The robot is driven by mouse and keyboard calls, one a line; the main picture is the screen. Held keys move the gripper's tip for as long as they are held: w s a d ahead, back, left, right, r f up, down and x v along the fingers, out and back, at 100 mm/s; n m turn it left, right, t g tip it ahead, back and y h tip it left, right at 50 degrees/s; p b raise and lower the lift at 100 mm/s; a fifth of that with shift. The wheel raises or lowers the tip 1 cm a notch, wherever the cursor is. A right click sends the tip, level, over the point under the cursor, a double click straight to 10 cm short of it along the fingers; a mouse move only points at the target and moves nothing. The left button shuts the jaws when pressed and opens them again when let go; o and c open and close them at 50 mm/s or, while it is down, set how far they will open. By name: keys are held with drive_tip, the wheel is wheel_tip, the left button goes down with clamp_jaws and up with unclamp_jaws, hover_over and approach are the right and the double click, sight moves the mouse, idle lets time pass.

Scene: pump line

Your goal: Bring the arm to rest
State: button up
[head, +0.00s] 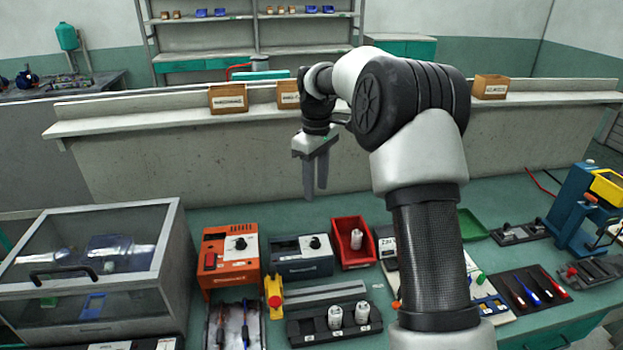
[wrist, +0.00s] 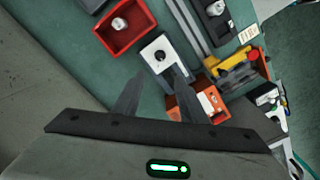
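My gripper (head: 315,193) hangs in the air above the back of the green bench, with its fingers pointing down. Its two fingers stand apart with nothing between them, and they also show apart in the wrist view (wrist: 157,80). My arm rises at the right of centre in the head view, bends over at the top and reaches left to the gripper. The arm hides part of the bench behind it.
Below the gripper stand an orange box (head: 229,250), a dark grey box (head: 301,257) and a red bin (head: 352,243) holding a white part. A clear-lidded case (head: 170,290) is at left, a blue press (head: 577,205) at right. A ledge (head: 180,122) with cardboard boxes runs behind.

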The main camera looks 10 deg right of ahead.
drive_tip(key=s+r+m+t+p, duration=0.3)
drive_tip(key=s+r+m, duration=0.1)
drive_tip(key=s+r, duration=1.25)
drive_tip(key=s+f+m+t+p, duration=0.1)
drive_tip(key=s+m, duration=0.4)
drive_tip(key=s, duration=1.3)
drive_tip(key=shift+s+t+p, duration=0.25)
drive_tip(key=shift+t+p, duration=0.1)
drive_tip(key=shift+t, duration=0.45)
drive_tip(key=shift+f, duration=0.1)
